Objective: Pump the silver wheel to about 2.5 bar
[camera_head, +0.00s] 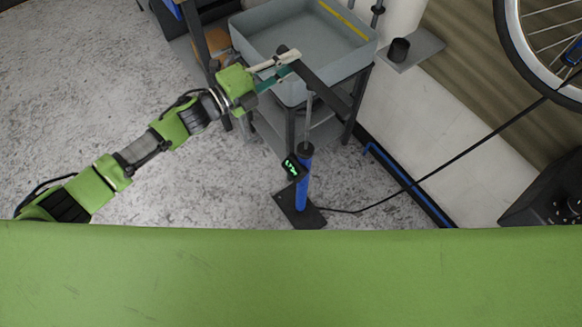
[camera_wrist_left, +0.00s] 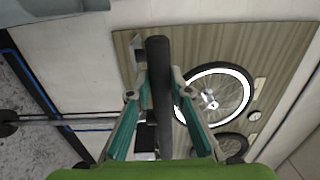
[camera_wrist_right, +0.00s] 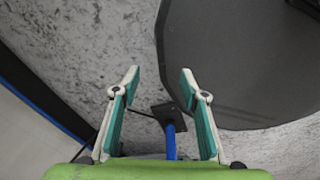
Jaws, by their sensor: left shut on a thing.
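The floor pump (camera_head: 302,182) stands upright on its black base, with a blue barrel and its grey rod drawn up. Its black handle bar (camera_head: 325,94) is high above the barrel. My left gripper (camera_head: 287,64) is shut on one end of the handle; the left wrist view shows the bar (camera_wrist_left: 158,75) between its fingers. The gauge (camera_head: 291,167) has green digits, too small to read surely. A black hose (camera_head: 450,161) runs from the pump's foot to the silver wheel (camera_head: 520,45). My right gripper (camera_wrist_right: 160,80) is open and empty, with the pump (camera_wrist_right: 170,138) apart beyond it.
A grey cart with a tray top (camera_head: 262,62) stands just behind the pump. A wooden wall panel (camera_wrist_left: 290,60) carries the silver wheel and a darker wheel (camera_wrist_left: 232,146). A small shelf with a black cup (camera_head: 399,50) is on the wall. Floor left of the pump is clear.

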